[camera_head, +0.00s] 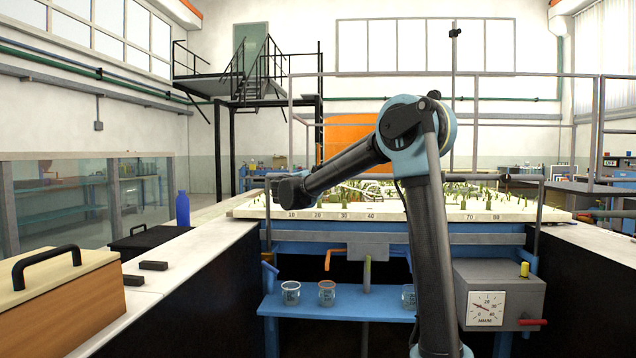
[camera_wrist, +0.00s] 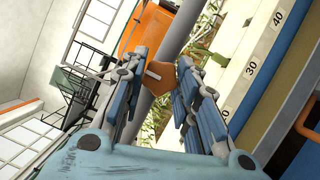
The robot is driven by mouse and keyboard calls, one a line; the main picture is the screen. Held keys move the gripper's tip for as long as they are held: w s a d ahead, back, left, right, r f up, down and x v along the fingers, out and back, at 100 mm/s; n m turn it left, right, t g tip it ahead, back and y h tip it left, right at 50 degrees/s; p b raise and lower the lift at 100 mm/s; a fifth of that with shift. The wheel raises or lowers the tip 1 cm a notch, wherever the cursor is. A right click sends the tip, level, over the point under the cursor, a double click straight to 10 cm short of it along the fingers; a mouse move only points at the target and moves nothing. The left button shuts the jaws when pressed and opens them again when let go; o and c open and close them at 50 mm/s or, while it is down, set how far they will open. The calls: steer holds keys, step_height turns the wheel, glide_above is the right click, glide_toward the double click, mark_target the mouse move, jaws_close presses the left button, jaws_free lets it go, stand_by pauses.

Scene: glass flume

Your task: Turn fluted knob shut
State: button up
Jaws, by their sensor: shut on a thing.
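The fluted knob (camera_wrist: 160,77) is orange-brown with lobed edges and a pale line across its face. It shows in the wrist view between the fingertips of my gripper (camera_wrist: 163,68), in front of a grey upright post (camera_wrist: 183,32). The blue-padded fingers are closed on it from both sides. In the head view my gripper (camera_head: 287,190) is a dark shape at the front left edge of the model table (camera_head: 340,213), and I cannot make out the knob there.
Several glass beakers (camera_head: 327,293) stand on a blue shelf (camera_head: 345,306) below the table. A grey gauge box (camera_head: 500,285) with a red lever (camera_head: 533,322) is at right. A blue bottle (camera_head: 182,209) and a wooden box (camera_head: 70,298) stand at left.

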steer(key=shift+a, duration=0.1)
stand_by(0.3)
steer(key=o, duration=1.1)
steer(key=shift+c, duration=0.2)
steer(key=v, duration=1.2)
steer(key=shift+f, duration=0.1)
